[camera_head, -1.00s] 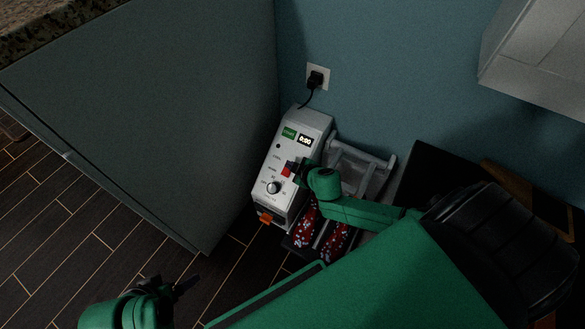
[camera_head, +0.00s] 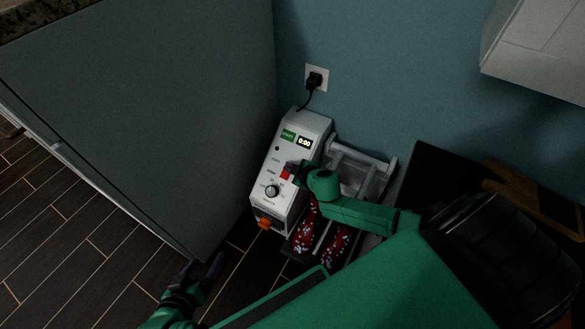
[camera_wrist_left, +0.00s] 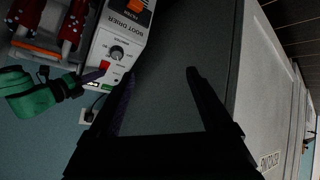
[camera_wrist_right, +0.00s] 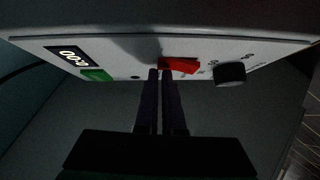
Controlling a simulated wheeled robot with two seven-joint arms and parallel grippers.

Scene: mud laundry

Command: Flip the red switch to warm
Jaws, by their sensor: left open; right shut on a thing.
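The red switch (camera_head: 286,173) is on the front panel of the white boot dryer (camera_head: 312,125), above a round knob (camera_head: 272,191). It also shows in the right wrist view (camera_wrist_right: 181,65) and the left wrist view (camera_wrist_left: 104,66). My right gripper (camera_wrist_right: 161,72) has its fingers together at the left end of the switch and is shut on it; its exact grip is hard to see. The display (camera_head: 304,142) reads 0:00 beside a green start button (camera_head: 288,135). My left gripper (camera_wrist_left: 160,75) is open and empty, low near the grey cabinet's bottom corner, away from the dryer.
The grey cabinet (camera_head: 150,110) stands left of the dryer. Red spotted boots (camera_head: 306,232) and a rack (camera_head: 362,170) are right of it. A black plug (camera_head: 315,79) sits in the wall outlet. The dark wood floor (camera_head: 60,240) is clear at left.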

